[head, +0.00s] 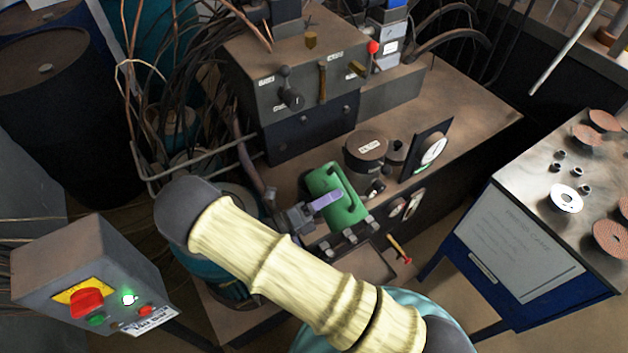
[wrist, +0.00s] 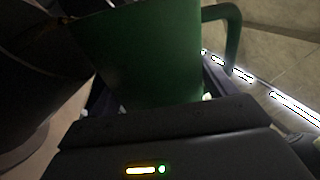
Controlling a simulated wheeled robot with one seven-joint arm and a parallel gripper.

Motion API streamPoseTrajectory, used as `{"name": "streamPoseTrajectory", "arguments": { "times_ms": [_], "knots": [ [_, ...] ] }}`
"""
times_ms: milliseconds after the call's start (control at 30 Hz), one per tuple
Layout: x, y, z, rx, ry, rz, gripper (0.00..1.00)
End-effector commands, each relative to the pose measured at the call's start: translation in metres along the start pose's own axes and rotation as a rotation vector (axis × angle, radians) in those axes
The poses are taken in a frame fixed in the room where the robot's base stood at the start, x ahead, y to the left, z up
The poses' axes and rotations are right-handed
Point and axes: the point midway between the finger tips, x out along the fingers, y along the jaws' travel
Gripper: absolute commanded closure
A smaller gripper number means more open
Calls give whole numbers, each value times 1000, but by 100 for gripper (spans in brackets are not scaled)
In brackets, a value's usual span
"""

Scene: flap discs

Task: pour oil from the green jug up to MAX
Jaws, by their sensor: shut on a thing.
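The green jug (head: 348,212) is in the middle of the head view, on or just above the machine's top; I cannot tell which. My gripper (head: 327,200) is shut on the jug, with a purple finger across its side. In the wrist view the jug (wrist: 150,55) fills the space between the fingers, its handle (wrist: 232,35) to the right. Its tilt and the oil inside cannot be made out. A dark round cap with a label (head: 366,145) stands just behind the jug. No MAX mark is readable.
A dark panel with a round white gauge (head: 434,150) stands right of the cap. A grey valve block (head: 310,75) with levers rises behind. A cabinet (head: 540,240) with brown discs is at the right, and a control box (head: 95,275) at lower left.

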Motion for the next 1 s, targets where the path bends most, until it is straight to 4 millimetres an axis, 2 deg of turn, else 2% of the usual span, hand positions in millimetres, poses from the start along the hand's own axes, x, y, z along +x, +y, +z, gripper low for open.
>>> {"name": "streamPoseTrajectory", "arguments": {
  "times_ms": [1000],
  "knots": [
    [1,-4,3,-43,-12,-3,57]
  ]
}}
